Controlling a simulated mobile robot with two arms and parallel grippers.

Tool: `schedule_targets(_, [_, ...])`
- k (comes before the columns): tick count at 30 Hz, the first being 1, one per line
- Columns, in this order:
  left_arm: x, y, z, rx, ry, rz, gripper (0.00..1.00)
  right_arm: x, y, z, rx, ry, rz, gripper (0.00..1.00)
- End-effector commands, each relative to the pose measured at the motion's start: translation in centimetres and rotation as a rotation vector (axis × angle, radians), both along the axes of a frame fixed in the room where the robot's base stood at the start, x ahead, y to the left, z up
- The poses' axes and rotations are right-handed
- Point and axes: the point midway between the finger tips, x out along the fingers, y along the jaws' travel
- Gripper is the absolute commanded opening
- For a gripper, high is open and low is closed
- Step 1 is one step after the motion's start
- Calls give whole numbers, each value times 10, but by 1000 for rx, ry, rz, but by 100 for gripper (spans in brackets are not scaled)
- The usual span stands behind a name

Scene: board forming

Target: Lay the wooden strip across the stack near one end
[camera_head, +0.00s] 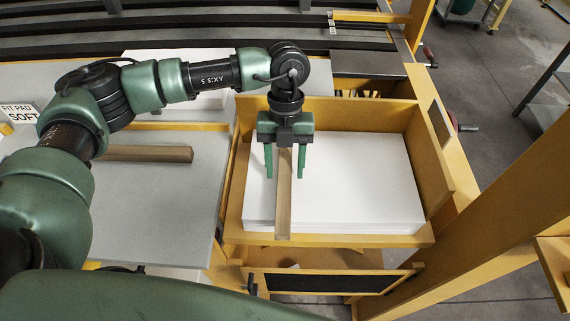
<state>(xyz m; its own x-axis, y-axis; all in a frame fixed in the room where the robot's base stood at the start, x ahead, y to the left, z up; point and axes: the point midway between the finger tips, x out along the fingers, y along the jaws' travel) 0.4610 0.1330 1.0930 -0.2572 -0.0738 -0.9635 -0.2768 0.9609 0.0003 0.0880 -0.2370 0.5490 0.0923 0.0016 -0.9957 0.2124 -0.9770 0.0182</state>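A white stack of boards or sheets (350,185) fills a yellow-framed bay. A wooden strip (283,210) runs front to back across the stack near its left end, and its near end reaches the stack's front edge. It looks to be lying on the stack. My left gripper (285,176) points down over the strip. Its two green fingers stand apart, one on each side of the strip, with a visible gap on both sides. The gripper body hides the strip's far part. My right gripper is not in view.
Another wooden strip (150,154) lies on the grey table (165,210) at the left, partly behind my arm. Yellow walls (425,145) rise around the bay's back and right. A yellow post (500,190) stands at the right. Dark rails (200,35) run along the back.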

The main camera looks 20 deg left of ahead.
Motion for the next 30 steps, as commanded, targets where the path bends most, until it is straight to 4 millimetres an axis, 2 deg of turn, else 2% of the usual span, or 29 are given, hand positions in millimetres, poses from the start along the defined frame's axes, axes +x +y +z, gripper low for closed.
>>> schedule_targets(4, [0, 0, 5, 0, -1, 0, 50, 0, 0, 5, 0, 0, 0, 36])
schedule_targets(7, [4, 1, 10, 0, -2, 0, 50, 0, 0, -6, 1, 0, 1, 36])
schedule_targets(15, [19, 4, 64, -2, -7, 0, 50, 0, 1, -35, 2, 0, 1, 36])
schedule_targets(21, [28, 7, 100, -1, -3, 0, 50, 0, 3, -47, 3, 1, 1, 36])
schedule_targets(25, [31, 8, 113, -1, -2, 1, 50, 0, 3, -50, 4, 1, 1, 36])
schedule_targets(30, [31, 9, 119, 0, 0, 0, 50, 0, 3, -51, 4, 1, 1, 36])
